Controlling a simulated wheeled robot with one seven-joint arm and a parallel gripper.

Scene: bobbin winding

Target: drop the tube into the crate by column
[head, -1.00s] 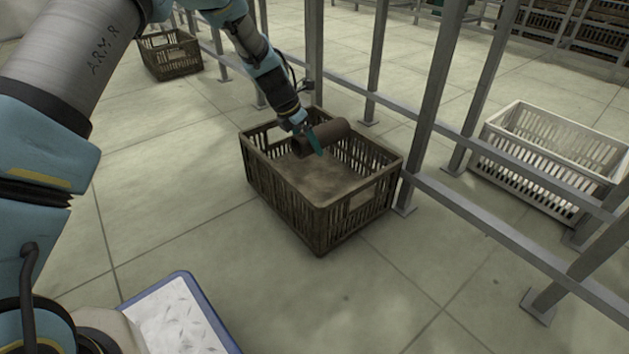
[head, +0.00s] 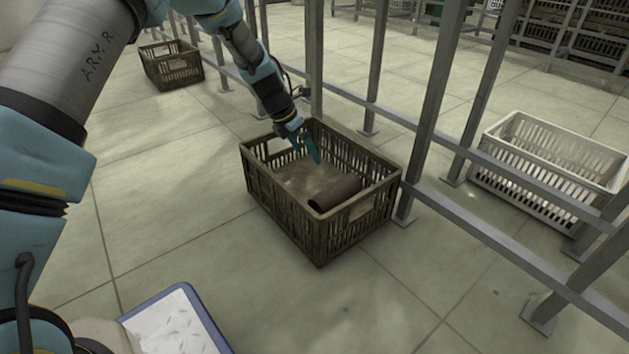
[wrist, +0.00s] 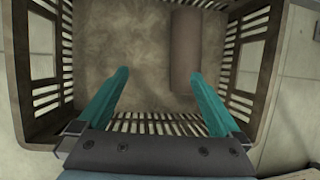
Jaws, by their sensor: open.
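The brown tube (head: 334,193) lies on its side on the floor of the dark brown crate (head: 316,236), near its front right wall. The crate stands on the floor beside a grey metal column. My gripper (head: 307,152) is above the crate's back part, its teal fingers apart and empty. In the wrist view the tube (wrist: 186,50) lies lengthwise inside the crate (wrist: 247,70), beyond and near the right fingertip. The gripper (wrist: 158,78) is open there, with bare crate bottom between its fingers.
Grey metal columns and rails (head: 432,100) stand right behind the crate. A white crate (head: 545,165) is beyond them at right. Another brown crate (head: 172,66) stands at the back left. A blue-rimmed tray (head: 205,320) is at the bottom.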

